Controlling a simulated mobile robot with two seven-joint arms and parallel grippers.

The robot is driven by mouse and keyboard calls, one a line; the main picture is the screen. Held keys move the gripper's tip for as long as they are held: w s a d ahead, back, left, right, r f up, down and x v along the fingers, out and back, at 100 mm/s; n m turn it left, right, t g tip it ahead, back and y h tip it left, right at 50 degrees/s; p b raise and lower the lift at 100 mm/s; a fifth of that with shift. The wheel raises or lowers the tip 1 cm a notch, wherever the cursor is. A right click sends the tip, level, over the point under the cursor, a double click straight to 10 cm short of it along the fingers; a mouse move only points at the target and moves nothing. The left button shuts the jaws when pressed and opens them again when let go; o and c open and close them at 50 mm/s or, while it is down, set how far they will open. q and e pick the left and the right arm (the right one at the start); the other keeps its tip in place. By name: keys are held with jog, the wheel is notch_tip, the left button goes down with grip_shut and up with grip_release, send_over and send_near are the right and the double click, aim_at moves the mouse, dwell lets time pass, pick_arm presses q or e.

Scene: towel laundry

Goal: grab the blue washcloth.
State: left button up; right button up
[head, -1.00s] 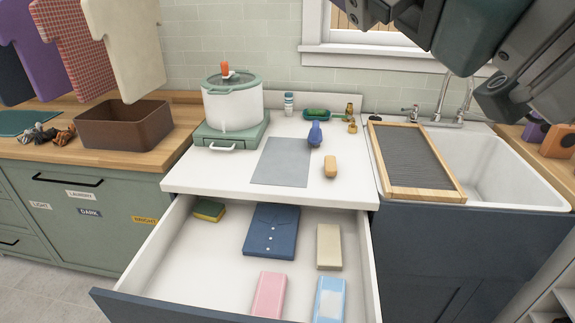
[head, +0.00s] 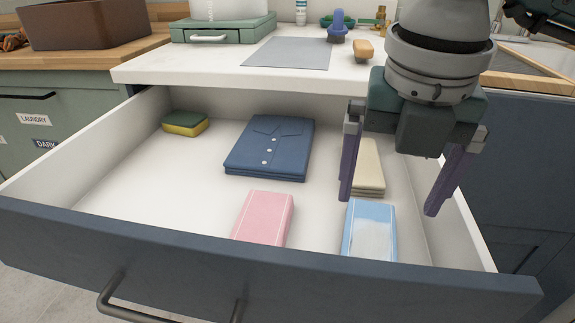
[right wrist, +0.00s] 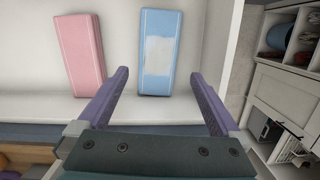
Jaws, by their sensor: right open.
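The blue washcloth (head: 369,230) is a light blue folded block with a whitish patch on its top. It lies in the open drawer near its front, right of a pink folded cloth (head: 263,217). It also shows in the right wrist view (right wrist: 158,52), just beyond the fingertips and between their lines. My right gripper (head: 390,202) is open and empty, its purple fingers pointing down above the right side of the drawer. In the right wrist view my right gripper (right wrist: 160,74) has its fingers spread wider than the washcloth.
The drawer (head: 250,262) also holds a folded navy shirt (head: 268,148), a beige folded cloth (head: 368,170) partly behind my gripper, and a yellow-green sponge (head: 185,123). The drawer's front and right walls stand close to the washcloth. The counter (head: 200,65) is behind.

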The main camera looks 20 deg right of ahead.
aim_at(371, 241)
notch_tip(371, 241, down, 4)
jog(key=shift+r, duration=0.1)
jog(key=f, duration=0.1)
jog(key=f+b, duration=0.1)
jog(key=f, duration=0.1)
jog(key=w+f, duration=0.1)
jog(key=f, duration=0.1)
jog(key=shift+d+f+b, duration=0.2)
jog(key=shift+d+b, duration=0.05)
jog(key=shift+b, duration=0.1)
jog(key=c, duration=1.1)
jog(key=shift+o, duration=0.2)
jog(key=shift+r, duration=0.1)
